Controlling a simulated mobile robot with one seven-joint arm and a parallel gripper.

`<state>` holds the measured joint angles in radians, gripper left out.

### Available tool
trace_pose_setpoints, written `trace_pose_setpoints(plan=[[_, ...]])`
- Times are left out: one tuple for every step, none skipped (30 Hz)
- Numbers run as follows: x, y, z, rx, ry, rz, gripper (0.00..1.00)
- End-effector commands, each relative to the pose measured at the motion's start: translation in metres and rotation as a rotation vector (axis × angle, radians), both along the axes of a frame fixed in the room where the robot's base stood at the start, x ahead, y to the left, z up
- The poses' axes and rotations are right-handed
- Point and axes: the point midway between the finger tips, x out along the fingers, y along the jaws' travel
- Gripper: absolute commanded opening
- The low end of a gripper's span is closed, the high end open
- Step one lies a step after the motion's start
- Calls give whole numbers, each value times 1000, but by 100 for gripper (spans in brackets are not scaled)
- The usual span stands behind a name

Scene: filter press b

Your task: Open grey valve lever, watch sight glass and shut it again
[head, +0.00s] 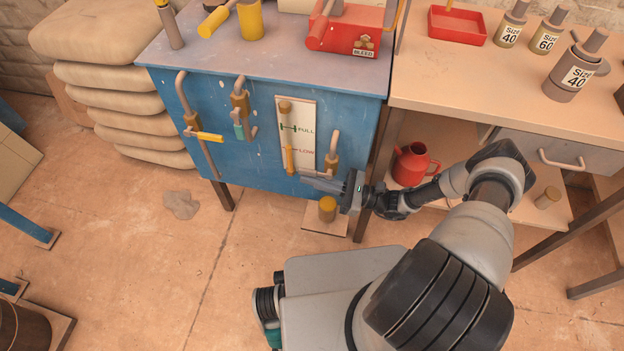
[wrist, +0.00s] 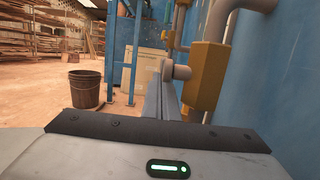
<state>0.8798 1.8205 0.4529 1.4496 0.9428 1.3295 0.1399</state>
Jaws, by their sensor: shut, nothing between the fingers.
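The valve with the grey lever (head: 313,172) is at the lower right of the blue cabinet front, with a brass body (head: 331,163). In the wrist view its brass body (wrist: 207,75) stands close on the right, with a grey round end (wrist: 180,72) facing left. My gripper (head: 313,184) is shut and empty, just below and in front of the lever; I cannot tell whether it touches. Its fingers also show in the wrist view (wrist: 165,100). The sight glass (head: 289,140) is on a white plate marked FULL and LOW, left of the valve. Amber shows in its lower part.
A yellow-handled valve (head: 208,136) and a teal-handled valve (head: 239,130) are further left on the cabinet. A brass-coloured cup (head: 327,208) stands below my gripper. A red jug (head: 411,164) sits on the shelf to the right.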

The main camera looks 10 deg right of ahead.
Motion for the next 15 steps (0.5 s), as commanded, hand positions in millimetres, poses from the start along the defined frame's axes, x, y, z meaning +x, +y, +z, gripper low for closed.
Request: trace_pose_setpoints(plan=[[1,0,-4,10,-7,-2,0],[1,0,-9,10,-6,0,0],[0,1,-16,8,-4,1,0],[-1,1,-23,7,-3,1,0],[-2,2,-30,5,-1,3,0],[-3,3,-39,2,0,4,0],[-4,4,-46,0,2,5,0],[-5,4,-52,-2,4,7,0],[-7,-10,-42,-6,2,1,0],[-10,-18,-44,-6,2,1,0],[-13,-24,-46,-7,2,2,0],[-16,-33,-49,-7,2,2,0],[-18,-39,-51,-6,3,2,0],[-20,-45,-53,-7,4,2,0],[-23,-53,-55,-6,4,3,0]])
